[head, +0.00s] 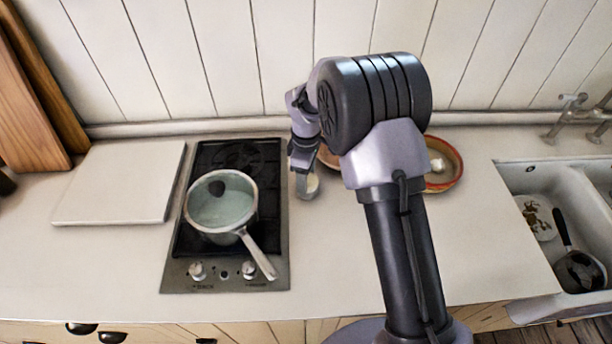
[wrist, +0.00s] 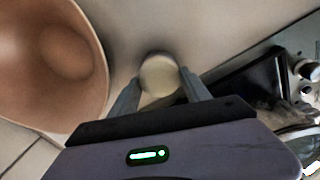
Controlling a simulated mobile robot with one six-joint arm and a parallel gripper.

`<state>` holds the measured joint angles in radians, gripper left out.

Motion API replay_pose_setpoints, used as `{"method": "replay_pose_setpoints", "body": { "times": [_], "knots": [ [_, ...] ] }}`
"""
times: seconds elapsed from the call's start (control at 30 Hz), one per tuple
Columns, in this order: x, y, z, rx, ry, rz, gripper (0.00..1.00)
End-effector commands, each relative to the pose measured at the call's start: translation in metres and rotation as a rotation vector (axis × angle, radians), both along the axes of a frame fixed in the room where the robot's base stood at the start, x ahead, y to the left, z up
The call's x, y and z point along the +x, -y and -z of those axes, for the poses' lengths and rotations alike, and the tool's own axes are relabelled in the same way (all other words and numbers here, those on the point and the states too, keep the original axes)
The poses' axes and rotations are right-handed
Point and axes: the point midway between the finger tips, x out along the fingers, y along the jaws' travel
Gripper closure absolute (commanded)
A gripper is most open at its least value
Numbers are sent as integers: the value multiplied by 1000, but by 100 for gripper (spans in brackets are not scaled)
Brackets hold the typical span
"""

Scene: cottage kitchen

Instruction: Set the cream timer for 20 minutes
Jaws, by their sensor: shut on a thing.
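The cream timer (wrist: 160,76) shows in the wrist view as a round, pale knob-like top between my fingertips. My gripper (wrist: 158,86) is shut on it, one finger on each side. In the head view the timer (head: 312,183) is a small pale shape on the counter just right of the hob, partly hidden by my gripper (head: 305,190). My arm reaches over from the right and points down at it. No dial marks can be read in either view.
A pot (head: 222,207) with its handle toward the front stands on the hob (head: 183,235) to the left. A terracotta bowl (wrist: 95,95) is close beside my gripper. Another bowl (head: 456,160) is partly behind my arm. A sink (head: 530,178) is at right. The front counter is clear.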

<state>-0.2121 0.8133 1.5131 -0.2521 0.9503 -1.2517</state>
Motion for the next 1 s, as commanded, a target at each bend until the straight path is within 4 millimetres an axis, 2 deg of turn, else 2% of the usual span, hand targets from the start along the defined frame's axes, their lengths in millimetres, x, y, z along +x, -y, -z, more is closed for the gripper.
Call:
{"method": "replay_pose_setpoints", "body": {
  "times": [0.37, 1.0],
  "knots": [
    [1, 0, 0, 0, 0, 101, 85],
    [2, 2, 0, 0, 0, 682, 85]
  ]
}}
